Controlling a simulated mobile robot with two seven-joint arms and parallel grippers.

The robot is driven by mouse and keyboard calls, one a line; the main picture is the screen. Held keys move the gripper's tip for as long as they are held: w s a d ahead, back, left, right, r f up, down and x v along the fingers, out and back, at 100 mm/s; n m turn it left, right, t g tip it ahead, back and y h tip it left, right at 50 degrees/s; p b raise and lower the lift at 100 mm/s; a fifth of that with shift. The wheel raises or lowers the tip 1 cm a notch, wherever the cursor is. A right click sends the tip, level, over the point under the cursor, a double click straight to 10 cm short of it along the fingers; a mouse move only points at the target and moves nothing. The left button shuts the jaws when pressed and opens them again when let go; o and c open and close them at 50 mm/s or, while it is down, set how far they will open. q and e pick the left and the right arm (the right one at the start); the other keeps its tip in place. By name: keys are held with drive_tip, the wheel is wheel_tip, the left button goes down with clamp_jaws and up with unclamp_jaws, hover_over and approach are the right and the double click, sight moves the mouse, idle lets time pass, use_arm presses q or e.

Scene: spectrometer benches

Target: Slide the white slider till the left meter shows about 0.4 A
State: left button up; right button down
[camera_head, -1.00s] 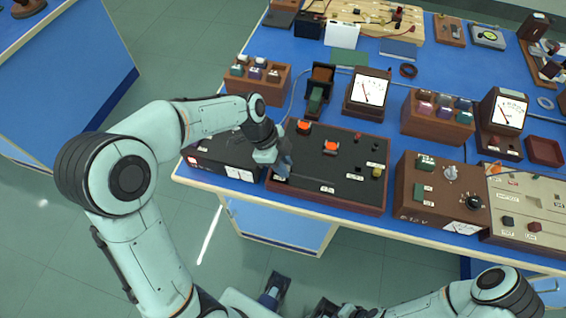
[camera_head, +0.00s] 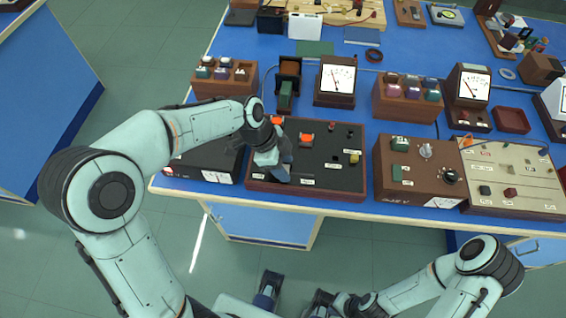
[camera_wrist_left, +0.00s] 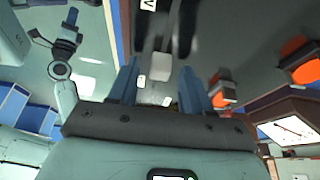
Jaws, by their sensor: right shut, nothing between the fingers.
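My left gripper (camera_head: 284,175) is over the left part of the black-topped board (camera_head: 325,178). In the left wrist view its two blue fingers (camera_wrist_left: 160,72) are apart. The small white slider (camera_wrist_left: 161,67) appears between the fingertips, with a visible gap on each side. The gripper hides the slider in the head view. The left meter (camera_head: 338,77) stands behind the board with a white dial; its needle leans left, but the value is too small to read. My right gripper (camera_head: 268,287) seems to be low at the front, away from the bench, and shut.
Two orange-topped parts are on the board; one (camera_head: 306,140) lies right of my left gripper. A brown control box (camera_head: 418,172) adjoins the board on the right. A second meter (camera_head: 470,85) stands farther right. A wooden block of capped pieces (camera_head: 222,80) is behind left.

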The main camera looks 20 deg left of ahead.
use_arm(q)
drive_tip(key=p+v, duration=0.1)
drive_tip(key=v, duration=1.2)
drive_tip(key=shift+a+r, duration=0.15)
